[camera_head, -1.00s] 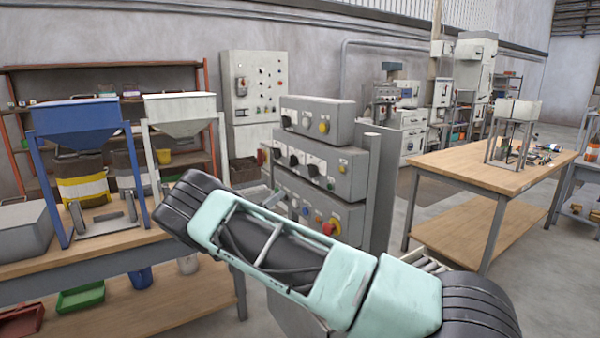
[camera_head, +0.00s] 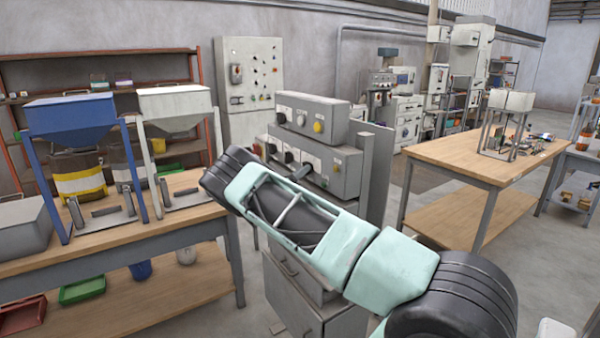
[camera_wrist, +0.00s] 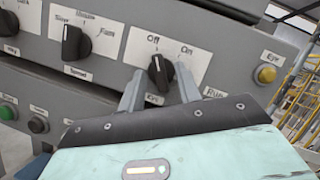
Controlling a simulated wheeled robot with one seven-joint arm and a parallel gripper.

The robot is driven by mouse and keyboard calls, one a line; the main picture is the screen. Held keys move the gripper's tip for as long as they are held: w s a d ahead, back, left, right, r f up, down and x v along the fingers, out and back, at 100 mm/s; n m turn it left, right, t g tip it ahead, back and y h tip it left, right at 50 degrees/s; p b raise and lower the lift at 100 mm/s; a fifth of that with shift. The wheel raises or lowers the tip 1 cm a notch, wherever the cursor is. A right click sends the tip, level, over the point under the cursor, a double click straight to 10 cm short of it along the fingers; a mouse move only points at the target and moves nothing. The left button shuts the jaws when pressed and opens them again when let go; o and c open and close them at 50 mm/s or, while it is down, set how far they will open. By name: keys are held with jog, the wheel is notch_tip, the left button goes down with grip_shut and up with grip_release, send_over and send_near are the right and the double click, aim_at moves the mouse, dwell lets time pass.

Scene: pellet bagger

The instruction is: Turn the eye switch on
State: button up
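The eye switch (camera_wrist: 157,72) is a black knob on a grey panel in the wrist view, with "Off" upper left of it and "On" upper right. Its white pointer line is nearer "Off". The label under it is partly covered and reads roughly "Eye". My gripper (camera_wrist: 161,79) has one grey finger on each side of the knob, with small gaps that appear to remain. In the head view my arm hides my gripper and this switch.
A yellow lamp (camera_wrist: 266,74) sits right of the switch, and a three-position selector knob (camera_wrist: 75,43) sits left. Green (camera_wrist: 8,112) and black (camera_wrist: 38,125) buttons lie below left. The stacked control boxes (camera_head: 345,172) stand between the hopper bench (camera_head: 190,236) and another wooden table (camera_head: 470,160).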

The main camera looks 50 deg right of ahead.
grip_shut()
jog(key=shift+f+b, duration=0.15)
jog(key=shift+b, duration=0.25)
jog(key=m+g+b, duration=0.2)
jog(key=m+b, duration=0.3)
jog(key=b, duration=0.1)
jog(key=m+g+y+b, duration=0.1)
jog(key=m+g+b, duration=0.2)
jog(key=m+b, duration=0.3)
jog(key=m+g+y+b, duration=0.1)
jog(key=m+g+b, duration=0.2)
jog(key=m+b, duration=0.3)
jog(key=shift+w+d, duration=0.1)
jog(key=shift+w, duration=0.3)
jog(key=shift+m+g, duration=0.3)
jog(key=shift+g, duration=0.1)
